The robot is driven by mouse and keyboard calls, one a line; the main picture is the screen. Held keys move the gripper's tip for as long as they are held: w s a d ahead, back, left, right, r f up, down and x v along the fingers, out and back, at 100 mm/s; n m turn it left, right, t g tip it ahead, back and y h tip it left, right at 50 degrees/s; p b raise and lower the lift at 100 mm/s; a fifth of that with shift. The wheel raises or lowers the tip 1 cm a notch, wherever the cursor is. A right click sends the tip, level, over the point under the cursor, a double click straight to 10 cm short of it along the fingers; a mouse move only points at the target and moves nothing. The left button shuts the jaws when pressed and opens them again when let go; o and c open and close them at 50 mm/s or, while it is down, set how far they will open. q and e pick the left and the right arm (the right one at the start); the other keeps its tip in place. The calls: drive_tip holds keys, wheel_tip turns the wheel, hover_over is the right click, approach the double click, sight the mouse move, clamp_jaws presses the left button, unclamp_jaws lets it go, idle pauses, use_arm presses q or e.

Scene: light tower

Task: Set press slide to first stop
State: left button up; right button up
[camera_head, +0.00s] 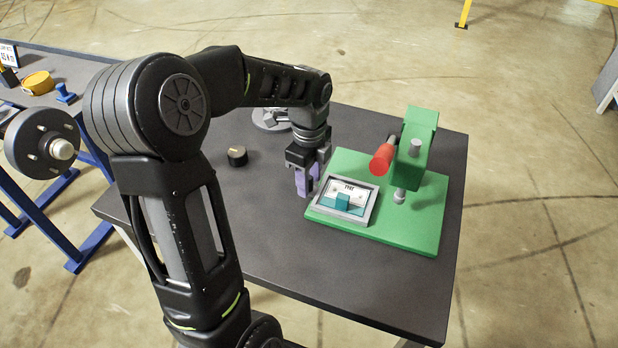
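A green press (418,150) with a red handle (382,160) stands on a green base plate (415,228) on the dark table. At the left of the plate is a grey-framed panel (362,219) with a white label. A teal slide (343,202) sits near the middle of this panel. My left gripper (305,190) points down just left of the panel, beside the plate's left edge. Purple shows between or on its fingers; I cannot tell whether this is a held piece or finger pads, nor whether the fingers are shut. My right gripper is out of view.
A black knob (237,155) lies on the dark table (350,275) left of the gripper. A grey round part (268,119) is behind my arm. The table's front is clear. Another table at left holds a yellow round piece (38,83) and a blue piece (65,94).

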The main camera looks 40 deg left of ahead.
use_arm(q)
drive_tip(key=shift+f, duration=0.1)
drive_tip(key=shift+c, duration=0.4)
clamp_jaws()
idle(1.0)
